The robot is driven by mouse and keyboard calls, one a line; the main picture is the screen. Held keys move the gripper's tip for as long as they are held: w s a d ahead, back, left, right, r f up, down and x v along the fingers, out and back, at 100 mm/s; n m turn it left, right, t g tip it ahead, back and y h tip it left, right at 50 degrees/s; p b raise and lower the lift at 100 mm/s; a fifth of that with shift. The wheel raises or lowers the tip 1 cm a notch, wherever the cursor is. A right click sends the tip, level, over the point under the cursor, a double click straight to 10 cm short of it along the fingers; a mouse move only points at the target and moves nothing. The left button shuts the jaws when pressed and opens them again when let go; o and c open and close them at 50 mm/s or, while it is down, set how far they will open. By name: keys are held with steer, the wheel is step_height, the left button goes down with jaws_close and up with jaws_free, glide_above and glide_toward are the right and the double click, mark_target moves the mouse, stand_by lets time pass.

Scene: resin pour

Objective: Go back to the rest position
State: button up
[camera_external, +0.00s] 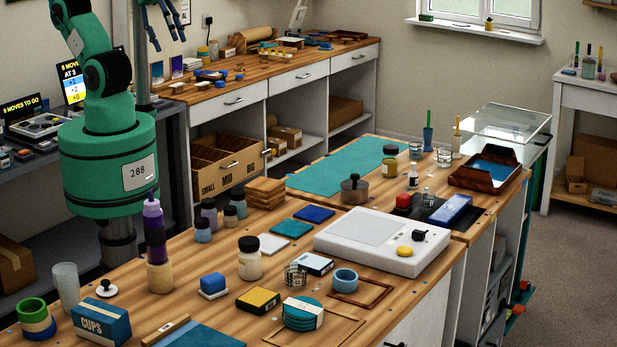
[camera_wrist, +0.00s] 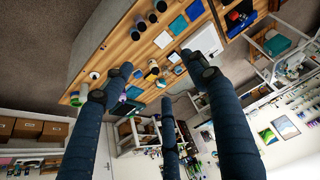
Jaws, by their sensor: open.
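My gripper (camera_external: 170,38) hangs at the top left in the external view, above and behind the left end of the workbench, with its dark fingers spread. It is also seen in the wrist view (camera_wrist: 157,76), where the long dark fingers stand apart with nothing between them. The green arm is bent upward at the left, its upper part cut off by the picture's top edge. The wooden bench (camera_external: 215,265) shows below it, and from a tilted angle in the wrist view (camera_wrist: 118,50). No held thing is visible.
A white scale-like device (camera_external: 372,240) and a teal mat (camera_external: 335,172) lie farther right. The air around the gripper looks free.

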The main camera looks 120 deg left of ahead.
step_height(320, 180, down, 7)
steer(key=b, duration=0.7)
steer(key=shift+f, duration=0.2)
